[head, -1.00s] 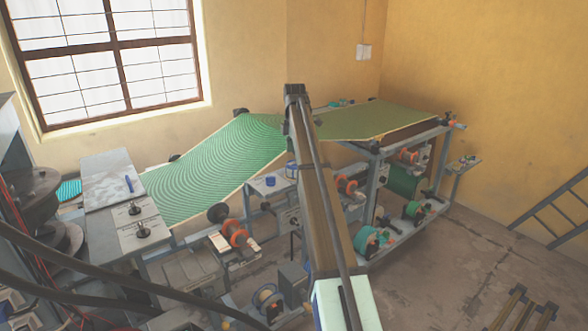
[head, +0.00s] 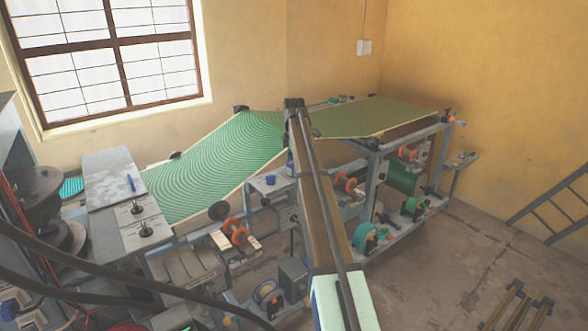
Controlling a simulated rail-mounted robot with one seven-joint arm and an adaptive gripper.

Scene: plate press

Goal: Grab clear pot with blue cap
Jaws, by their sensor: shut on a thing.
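A small item with blue on it (head: 290,164) shows at the left edge of a long brown beam, near the middle of the head view. The beam partly hides it, so I cannot tell for sure whether it is the clear pot with the blue cap. A small blue cup or cap (head: 270,180) sits to its left on a pale ledge of the press; no clear body can be made out. My gripper cannot be made out; no fingers show.
The long brown beam (head: 322,215) crosses the middle of the view. A green patterned sheet (head: 215,165) slopes across the press. Reels and rollers (head: 365,238) crowd the lower frame. A grey table (head: 110,180) stands left. Bare floor (head: 450,265) lies at right.

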